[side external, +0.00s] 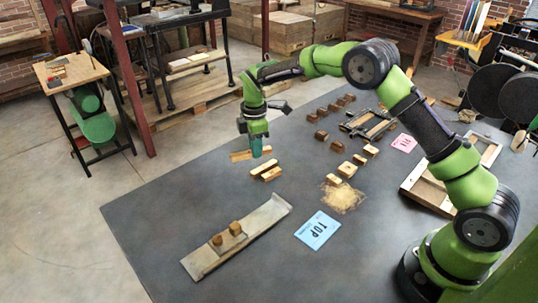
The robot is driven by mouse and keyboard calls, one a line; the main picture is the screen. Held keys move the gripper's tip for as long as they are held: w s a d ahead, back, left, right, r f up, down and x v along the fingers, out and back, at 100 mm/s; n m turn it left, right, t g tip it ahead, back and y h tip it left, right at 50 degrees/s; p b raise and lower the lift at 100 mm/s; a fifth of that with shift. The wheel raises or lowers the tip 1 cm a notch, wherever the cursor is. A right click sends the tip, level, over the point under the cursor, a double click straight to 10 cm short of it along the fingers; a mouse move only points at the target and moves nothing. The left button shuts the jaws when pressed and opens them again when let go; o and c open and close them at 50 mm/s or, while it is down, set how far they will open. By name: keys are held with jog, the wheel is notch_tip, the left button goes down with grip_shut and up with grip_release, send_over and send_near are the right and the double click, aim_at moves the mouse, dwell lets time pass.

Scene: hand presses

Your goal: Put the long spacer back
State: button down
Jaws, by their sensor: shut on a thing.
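A long light wooden bar (239,156), which looks like the long spacer, lies across under my gripper (256,152). My gripper points down with its teal fingers shut on this bar. The fingers hide part of the bar, and I cannot tell whether it touches the table. Two shorter wooden bars (263,167) (271,174) lie side by side on the dark table just in front of it.
A grey board (205,260) with two small wooden blocks lies at the front left. A blue card marked TOP (318,230), a sawdust pile (342,198), a pink card (403,142), several wooden blocks (337,146), a dark metal frame (368,124) and a wooden frame (428,190) occupy the right side.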

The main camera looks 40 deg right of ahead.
aim_at(252, 163)
jog(key=shift+w+f, duration=0.15)
jog(key=shift+w, duration=0.8)
jog(key=shift+f, duration=1.7)
jog(key=shift+f, duration=0.15)
jog(key=c, duration=1.1)
grip_release()
